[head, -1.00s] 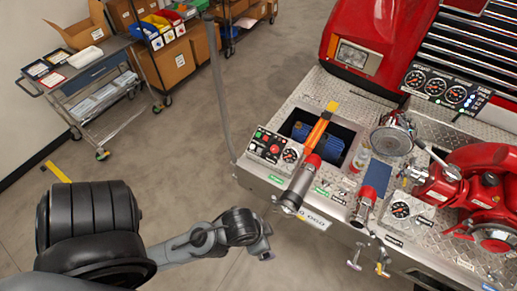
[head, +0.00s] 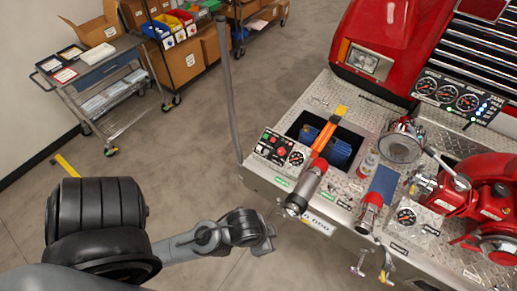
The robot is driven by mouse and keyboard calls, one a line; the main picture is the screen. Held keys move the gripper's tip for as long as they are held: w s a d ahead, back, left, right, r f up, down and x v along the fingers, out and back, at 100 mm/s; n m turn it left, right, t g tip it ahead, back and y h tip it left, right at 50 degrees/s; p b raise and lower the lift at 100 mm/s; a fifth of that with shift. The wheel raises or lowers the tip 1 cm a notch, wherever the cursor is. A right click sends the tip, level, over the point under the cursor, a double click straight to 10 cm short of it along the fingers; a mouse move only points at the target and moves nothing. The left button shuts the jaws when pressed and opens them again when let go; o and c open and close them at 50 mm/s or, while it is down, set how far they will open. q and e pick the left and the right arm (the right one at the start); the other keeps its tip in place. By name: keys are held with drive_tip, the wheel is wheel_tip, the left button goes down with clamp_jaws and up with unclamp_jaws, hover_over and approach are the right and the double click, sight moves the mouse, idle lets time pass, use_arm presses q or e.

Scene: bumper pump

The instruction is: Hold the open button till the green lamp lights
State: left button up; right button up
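A small control box (head: 270,149) with red, green and dark buttons or lamps sits on the left front corner of the truck's bumper. Its parts are too small to tell which is the open button, or whether a green lamp is lit. My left gripper (head: 268,238) is at the end of the grey arm from the left, over the floor in front of the bumper. It is apart from the control box, below it in the picture. Its fingers are too small to tell open from shut, and nothing shows in it. My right gripper is not in view.
A round gauge (head: 297,158) is beside the buttons. A nozzle (head: 305,188) juts over the bumper's front edge, right of my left gripper. An opening holds a blue item (head: 341,152). A grey post (head: 229,95) rises left of the bumper. A cart (head: 95,85) stands at upper left.

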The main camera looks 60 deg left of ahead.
use_arm(q)
drive_tip(key=shift+d, duration=0.15)
clamp_jaws()
idle(0.6)
idle(0.4)
